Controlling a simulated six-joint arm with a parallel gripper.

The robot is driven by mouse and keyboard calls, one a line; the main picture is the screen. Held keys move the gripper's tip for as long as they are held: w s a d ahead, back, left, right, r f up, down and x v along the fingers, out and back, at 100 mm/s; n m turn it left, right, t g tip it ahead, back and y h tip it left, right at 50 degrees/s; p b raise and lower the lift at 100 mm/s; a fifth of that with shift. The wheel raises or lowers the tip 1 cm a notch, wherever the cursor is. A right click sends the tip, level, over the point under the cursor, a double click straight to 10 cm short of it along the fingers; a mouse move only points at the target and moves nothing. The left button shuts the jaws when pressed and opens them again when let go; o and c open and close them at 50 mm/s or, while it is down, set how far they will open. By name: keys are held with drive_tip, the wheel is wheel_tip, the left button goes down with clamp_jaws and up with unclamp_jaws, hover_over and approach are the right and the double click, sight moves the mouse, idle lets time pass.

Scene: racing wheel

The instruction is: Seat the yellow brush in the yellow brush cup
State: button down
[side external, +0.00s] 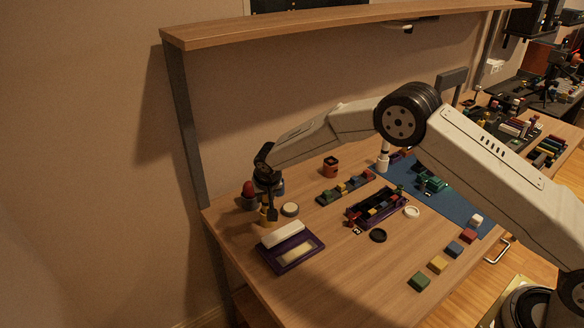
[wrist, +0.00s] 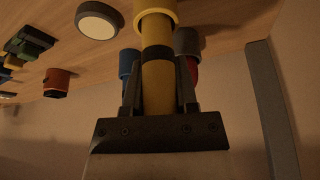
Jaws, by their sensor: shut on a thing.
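The yellow brush (wrist: 158,86) is a yellow cylinder with a black band, held between the two dark fingers of my gripper (wrist: 158,68) in the wrist view. Its far end meets a wider yellow ring, the yellow brush cup (wrist: 155,7), at the top edge of that view. The brush appears lined up with the cup; I cannot tell how deep it sits. In the side view my gripper (side external: 271,211) points down at the left end of the table, over the yellow cup (side external: 266,221). The brush is mostly hidden by the gripper there.
A blue cup (wrist: 127,62) and a grey cup (wrist: 187,41) stand close beside the brush. A red-topped brush (side external: 249,188) is just left of my gripper. A round white-topped tin (side external: 290,209) and a purple tray (side external: 291,247) are near. An orange-red cup (side external: 330,167) stands behind.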

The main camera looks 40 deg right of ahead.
drive_tip(key=shift+f, duration=0.1)
drive_tip(key=shift+c, duration=1.5)
unclamp_jaws()
drive_tip(key=d+v, duration=0.1)
drive_tip(key=v, duration=0.6)
drive_tip(key=shift+a+r, duration=0.4)
drive_tip(key=shift+a, duration=0.15)
drive_tip(key=shift+s, duration=0.1)
